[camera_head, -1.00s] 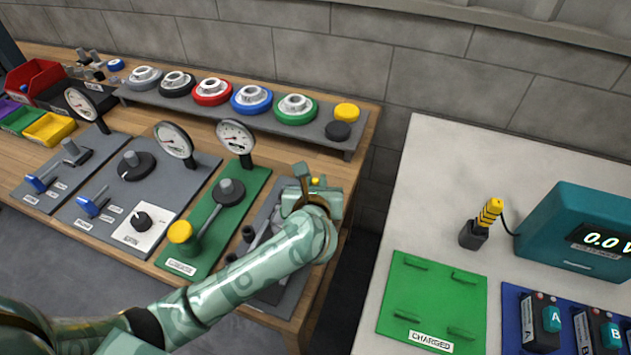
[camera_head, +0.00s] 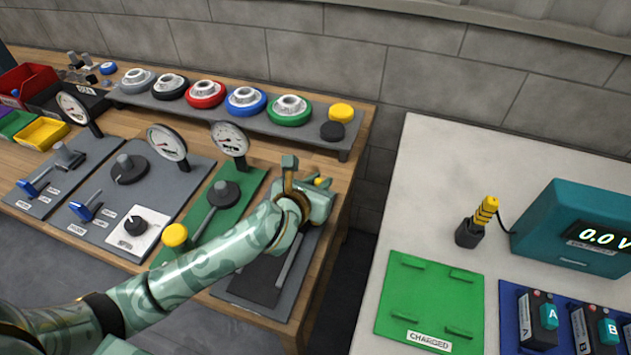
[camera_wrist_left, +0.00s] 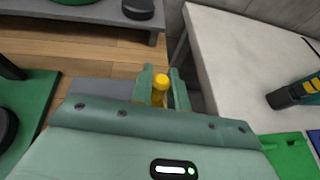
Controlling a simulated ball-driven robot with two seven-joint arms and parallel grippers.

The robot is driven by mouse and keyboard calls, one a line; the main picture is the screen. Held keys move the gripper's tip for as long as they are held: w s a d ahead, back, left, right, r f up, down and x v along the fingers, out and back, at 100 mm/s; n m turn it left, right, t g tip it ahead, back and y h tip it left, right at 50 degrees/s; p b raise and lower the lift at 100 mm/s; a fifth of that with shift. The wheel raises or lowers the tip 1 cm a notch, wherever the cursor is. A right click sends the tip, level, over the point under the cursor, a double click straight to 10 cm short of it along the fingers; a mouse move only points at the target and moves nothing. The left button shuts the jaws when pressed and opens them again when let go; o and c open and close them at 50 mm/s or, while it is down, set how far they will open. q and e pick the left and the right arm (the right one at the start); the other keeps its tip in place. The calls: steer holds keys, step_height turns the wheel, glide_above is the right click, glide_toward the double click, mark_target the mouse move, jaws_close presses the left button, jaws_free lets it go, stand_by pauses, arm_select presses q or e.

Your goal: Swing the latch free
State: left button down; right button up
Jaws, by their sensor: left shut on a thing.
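My left gripper (camera_head: 314,186) is over the far end of the grey panel (camera_head: 309,245) at the bench's right end. It is shut on a yellow knob (camera_head: 321,182), which I take to be the latch's handle. In the left wrist view the yellow knob (camera_wrist_left: 161,82) sits between the two green fingers (camera_wrist_left: 161,90). A light grey bar (camera_head: 291,262) and a dark plate (camera_head: 252,280) show on the panel below my forearm. My arm and hand hide the rest of the latch. My right gripper is not in view.
Left of the panel is a green panel (camera_head: 243,198) with a yellow-knobbed lever (camera_head: 175,236) and a gauge (camera_head: 230,139). Behind is a raised shelf (camera_head: 222,121) with several coloured rings. A gap separates the bench from the white table (camera_head: 396,222) at right.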

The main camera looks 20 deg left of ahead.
arm_select(q)
steer(key=shift+d+m+h, duration=0.15)
steer(key=shift+m+h, duration=0.35)
steer(key=c, duration=1.3)
jaws_free()
steer(key=shift+c, duration=0.2)
steer(key=p+v, duration=0.3)
steer(key=v, duration=1.3)
steer(key=shift+r+p, duration=0.25)
steer(key=shift+p, duration=0.05)
